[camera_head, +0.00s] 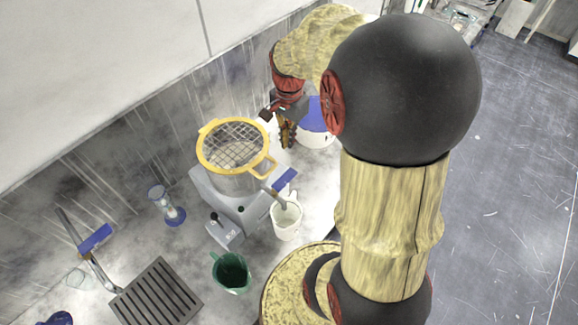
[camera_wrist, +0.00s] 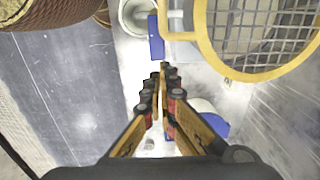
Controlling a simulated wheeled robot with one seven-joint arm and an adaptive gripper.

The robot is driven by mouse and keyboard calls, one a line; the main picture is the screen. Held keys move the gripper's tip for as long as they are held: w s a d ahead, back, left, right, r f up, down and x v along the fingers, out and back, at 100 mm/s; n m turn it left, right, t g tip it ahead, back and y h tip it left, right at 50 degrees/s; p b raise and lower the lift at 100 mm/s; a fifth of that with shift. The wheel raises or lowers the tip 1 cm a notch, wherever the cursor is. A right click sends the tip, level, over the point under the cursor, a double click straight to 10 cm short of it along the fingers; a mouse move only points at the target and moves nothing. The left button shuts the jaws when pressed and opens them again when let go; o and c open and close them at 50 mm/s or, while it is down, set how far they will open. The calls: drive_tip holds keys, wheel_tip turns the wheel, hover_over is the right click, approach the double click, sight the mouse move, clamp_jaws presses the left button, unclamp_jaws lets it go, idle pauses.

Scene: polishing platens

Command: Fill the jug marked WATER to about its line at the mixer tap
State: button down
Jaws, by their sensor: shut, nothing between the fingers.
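A white jug (camera_head: 286,217) stands upright on the worktop in front of a grey machine, below a part with a blue end (camera_head: 285,180). It also shows at the top of the wrist view (camera_wrist: 134,27). I cannot read any marking or line on it, nor tell its liquid level. A tall arm-like fitting with a blue piece (camera_head: 95,238), perhaps the mixer tap, stands at left beside a slatted drain grate (camera_head: 157,294). My gripper (camera_head: 287,138) is shut and empty, beyond the white jug and apart from it. Its fingers (camera_wrist: 161,73) show in the wrist view.
A yellow-rimmed sieve (camera_head: 233,145) sits atop the grey machine (camera_head: 238,207), close beside my gripper. A white-and-blue container (camera_head: 315,122) stands behind my gripper. A green jug (camera_head: 231,272) and a blue-based glass object (camera_head: 166,206) stand on the worktop.

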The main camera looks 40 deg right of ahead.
sight(289, 172)
wheel_tip(289, 172, down, 14)
drive_tip(key=shift+r+p, duration=0.15)
drive_tip(key=shift+p, duration=0.55)
